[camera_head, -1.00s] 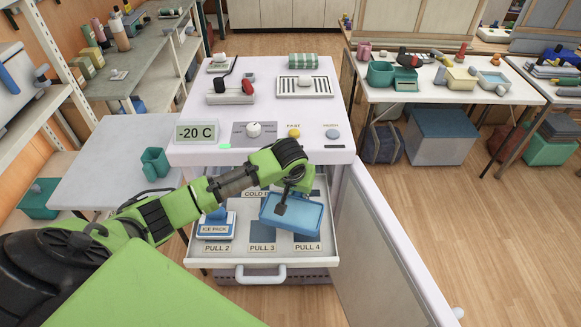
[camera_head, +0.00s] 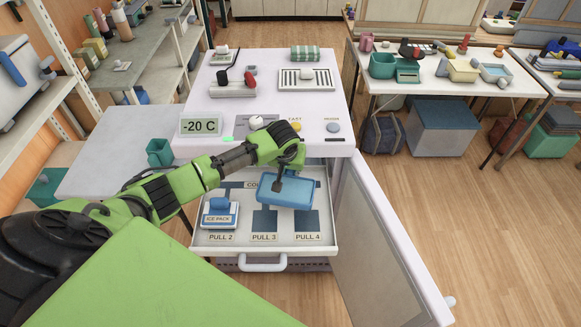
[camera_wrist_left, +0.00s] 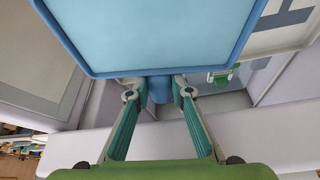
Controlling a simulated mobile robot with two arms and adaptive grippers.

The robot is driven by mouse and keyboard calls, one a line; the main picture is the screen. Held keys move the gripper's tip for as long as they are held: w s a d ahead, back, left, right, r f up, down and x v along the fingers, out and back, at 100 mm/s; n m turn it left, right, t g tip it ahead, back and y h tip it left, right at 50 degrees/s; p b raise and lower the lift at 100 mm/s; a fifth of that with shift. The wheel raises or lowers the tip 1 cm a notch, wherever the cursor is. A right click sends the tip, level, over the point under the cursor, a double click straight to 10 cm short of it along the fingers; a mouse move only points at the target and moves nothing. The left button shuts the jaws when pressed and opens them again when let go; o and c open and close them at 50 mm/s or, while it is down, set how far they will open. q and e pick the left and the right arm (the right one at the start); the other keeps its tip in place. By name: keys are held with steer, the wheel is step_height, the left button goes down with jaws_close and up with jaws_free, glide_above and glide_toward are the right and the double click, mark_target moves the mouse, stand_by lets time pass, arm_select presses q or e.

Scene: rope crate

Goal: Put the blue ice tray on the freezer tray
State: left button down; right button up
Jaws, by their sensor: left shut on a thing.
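The blue ice tray (camera_head: 285,193) is a shallow light-blue rectangle held over the open freezer tray (camera_head: 288,249), a pale pull-out drawer with dark blue label patches. My left gripper (camera_head: 279,184) reaches in from the left and is shut on the ice tray. In the left wrist view the ice tray (camera_wrist_left: 155,35) fills the upper middle, and the left gripper's (camera_wrist_left: 160,90) fingers close on its short blue tab. The ice tray hides part of the drawer floor and the "COLD" label. My right gripper is not in view.
A blue and white ice pack (camera_head: 220,213) lies in the drawer's left part. The open freezer door (camera_head: 380,240) stands to the right. The freezer top (camera_head: 262,107) above has a knob and buttons. Patches marked PULL 3 and PULL 4 are bare in front.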

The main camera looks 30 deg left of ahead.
arm_select(q)
step_height(320, 180, down, 7)
steer(key=b, duration=0.3)
steer(key=shift+f, duration=0.25)
steer(key=shift+f+b, duration=0.45)
stand_by(0.5)
steer(key=c, duration=1.7)
jaws_free()
steer(key=shift+r, duration=0.1)
steer(key=v, duration=1.2)
steer(key=shift+d, duration=0.15)
